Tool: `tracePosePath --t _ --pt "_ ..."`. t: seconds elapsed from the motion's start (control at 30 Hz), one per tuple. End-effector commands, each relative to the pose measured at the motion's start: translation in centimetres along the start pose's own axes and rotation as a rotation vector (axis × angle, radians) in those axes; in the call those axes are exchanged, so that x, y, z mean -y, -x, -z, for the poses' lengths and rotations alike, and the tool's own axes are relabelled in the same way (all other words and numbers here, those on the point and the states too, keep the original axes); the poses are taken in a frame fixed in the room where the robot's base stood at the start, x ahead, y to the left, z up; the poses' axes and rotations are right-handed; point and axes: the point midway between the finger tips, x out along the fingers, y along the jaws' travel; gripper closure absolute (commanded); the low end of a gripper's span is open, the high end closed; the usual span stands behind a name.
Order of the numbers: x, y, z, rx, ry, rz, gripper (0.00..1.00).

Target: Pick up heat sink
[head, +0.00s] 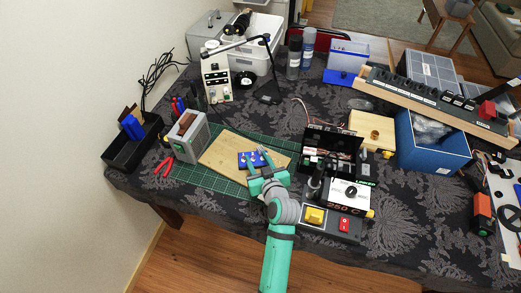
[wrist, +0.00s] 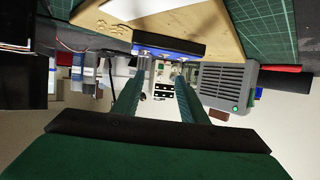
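No part in view can be surely named as the heat sink. A small blue block with silvery round parts (head: 247,160) lies on the wooden board (head: 222,160). The same block shows in the wrist view as a dark blue bar (wrist: 170,45) along the board's edge. My gripper (head: 258,161) is low over the board, at the block's right side in the head view. In the wrist view its two fingers (wrist: 161,68) are spread apart and point toward the block, with nothing visible between them. I cannot tell whether the fingertips touch the block.
A green cutting mat (head: 225,187) lies under the board. A grey vented box (head: 187,138) stands left of it. An open black case (head: 331,150) and a control unit with a yellow switch (head: 316,216) stand close on the right. Red pliers (head: 164,166) lie at the left.

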Motion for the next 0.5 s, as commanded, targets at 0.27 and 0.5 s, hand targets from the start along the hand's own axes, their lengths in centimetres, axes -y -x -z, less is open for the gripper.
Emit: tracePosePath --t 0.27,0.5 --pt "-3.2 0.0 0.2 0.005 0.062 0.156 0.61" --pt "-2.8 -1.5 0.3 0.0 0.071 0.179 0.61"
